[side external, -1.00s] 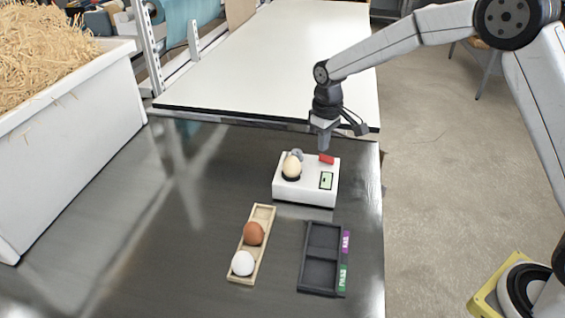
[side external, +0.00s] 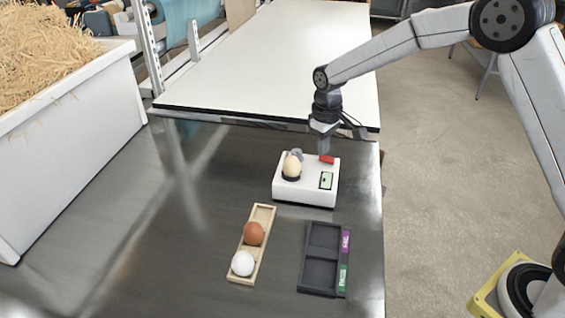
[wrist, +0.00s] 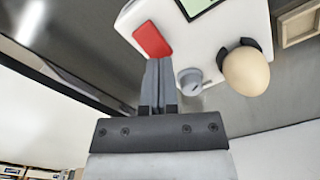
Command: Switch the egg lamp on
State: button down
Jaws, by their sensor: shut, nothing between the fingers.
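The egg lamp is a white box (side external: 306,194) on the dark metal table. A cream egg (side external: 292,166) sits in its dark cup at the back left, and it also shows in the wrist view (wrist: 246,72). A red switch (side external: 327,159) is at the box's back right; it shows in the wrist view too (wrist: 152,40). A grey knob (wrist: 190,80) is between switch and egg. A green-framed panel (side external: 326,181) is on top. My gripper (side external: 323,153) is shut and empty, pointing down at the red switch; I cannot tell whether its tips touch it.
A wooden tray (side external: 264,215) holds a brown egg (side external: 254,233) and a white egg (side external: 243,263). An empty dark two-compartment tray (side external: 323,257) with purple and green labels lies to its right. A white bin of straw (side external: 80,130) stands left. A white table (side external: 260,70) is behind.

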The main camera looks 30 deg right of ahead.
jog(key=shift+f, duration=0.8)
dwell(0.6)
jog(key=shift+r, duration=3.6)
jog(key=shift+s, duration=0.1)
jog(key=s+d+f+m+t, duration=0.1)
jog(key=s+f, duration=0.1)
jog(key=s, duration=0.9)
jog(key=s+d+f+m+t, duration=0.1)
jog(key=s+d+f+m, duration=0.1)
jog(key=s, duration=0.9)
jog(key=shift+s+d+f+t, duration=0.2)
jog(key=shift+s+f+t, duration=0.1)
jog(key=shift+f, duration=0.15)
jog(key=shift+w, duration=0.1)
